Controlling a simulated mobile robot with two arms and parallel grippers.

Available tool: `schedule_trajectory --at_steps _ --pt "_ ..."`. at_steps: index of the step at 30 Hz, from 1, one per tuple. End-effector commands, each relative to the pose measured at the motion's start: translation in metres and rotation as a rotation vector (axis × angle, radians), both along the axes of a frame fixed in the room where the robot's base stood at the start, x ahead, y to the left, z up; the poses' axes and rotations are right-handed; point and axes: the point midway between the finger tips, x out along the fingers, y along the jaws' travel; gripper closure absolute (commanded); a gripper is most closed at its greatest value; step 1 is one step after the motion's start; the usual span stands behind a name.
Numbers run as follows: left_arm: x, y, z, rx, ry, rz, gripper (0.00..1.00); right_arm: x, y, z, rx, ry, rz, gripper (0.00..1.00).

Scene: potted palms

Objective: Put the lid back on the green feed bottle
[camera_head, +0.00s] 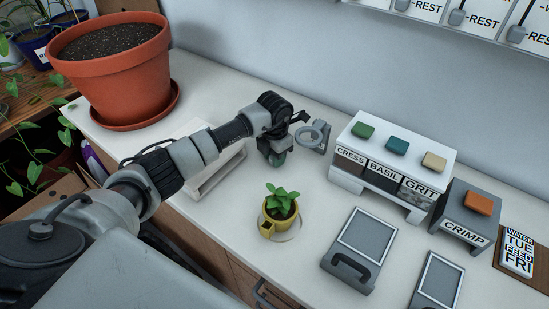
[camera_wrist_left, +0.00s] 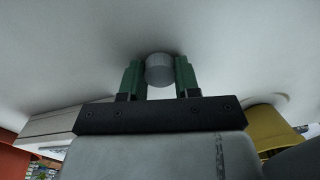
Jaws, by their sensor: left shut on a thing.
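My left gripper (camera_head: 277,159) is low over the white counter, behind the small potted plant and left of the grey ring holder. In the left wrist view its two green fingers (camera_wrist_left: 160,78) are shut on a small grey round piece (camera_wrist_left: 159,66), which looks like the lid. The fingers and wrist hide this piece in the head view. I cannot make out the green feed bottle in either view. My right gripper is not in view.
A grey ring holder (camera_head: 314,135) stands close right of the gripper. A yellow pot (camera_head: 278,222) with a seedling is in front. A white tray (camera_head: 213,171) lies under my arm. A labelled white stand (camera_head: 346,176) is to the right; a large terracotta pot (camera_head: 118,82) is back left.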

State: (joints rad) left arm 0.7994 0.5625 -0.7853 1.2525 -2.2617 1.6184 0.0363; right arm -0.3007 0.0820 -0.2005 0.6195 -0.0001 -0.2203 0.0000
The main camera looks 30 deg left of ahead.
Motion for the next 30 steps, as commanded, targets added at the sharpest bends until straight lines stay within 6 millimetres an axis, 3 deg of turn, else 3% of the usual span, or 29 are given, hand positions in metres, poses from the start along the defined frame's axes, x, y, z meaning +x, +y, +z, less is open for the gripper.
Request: schedule_trajectory --at_steps 8,21,30 --pt "0.001 0.000 0.004 0.000 -0.002 0.000 0.93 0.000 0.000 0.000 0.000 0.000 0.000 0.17" --pt "0.001 0.000 0.082 0.001 -0.004 -0.001 0.93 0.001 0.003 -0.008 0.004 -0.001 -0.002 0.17" --pt "0.000 0.000 0.101 0.000 0.000 0.000 0.93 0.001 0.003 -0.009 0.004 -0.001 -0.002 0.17"
